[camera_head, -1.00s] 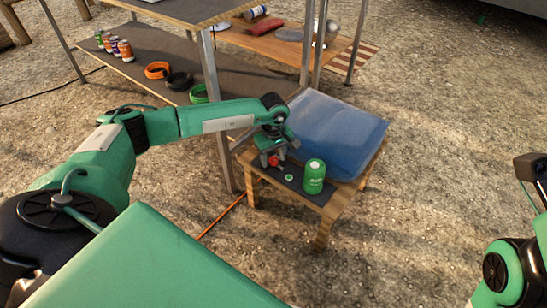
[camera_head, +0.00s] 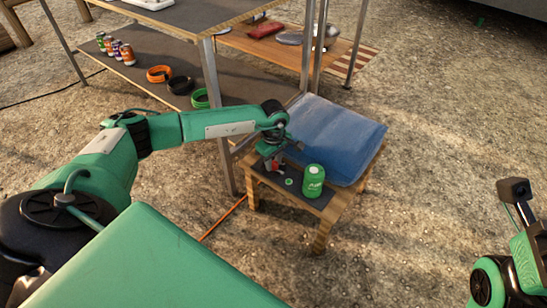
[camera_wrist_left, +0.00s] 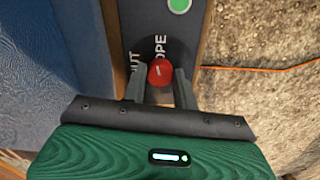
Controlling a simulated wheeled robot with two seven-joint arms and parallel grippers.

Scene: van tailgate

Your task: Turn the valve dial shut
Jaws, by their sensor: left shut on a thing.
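The red valve dial (camera_wrist_left: 160,72) sits on a dark panel (camera_wrist_left: 158,22) lettered "OPE" and "UT", both partly hidden. A short white line marks the dial's top. My left gripper (camera_wrist_left: 160,80) is shut on the dial, one finger on each side of it. In the head view the dial (camera_head: 276,165) is a small red spot below my left gripper (camera_head: 272,160), partly covered by it. Of my right arm only a part shows at the right edge of the head view; its fingers are out of view.
A green canister (camera_head: 314,181) and a small green disc (camera_head: 289,182) are beside the dial on the low wooden table (camera_head: 322,220). A shelf (camera_head: 130,75) with cans and coiled cables stands behind left.

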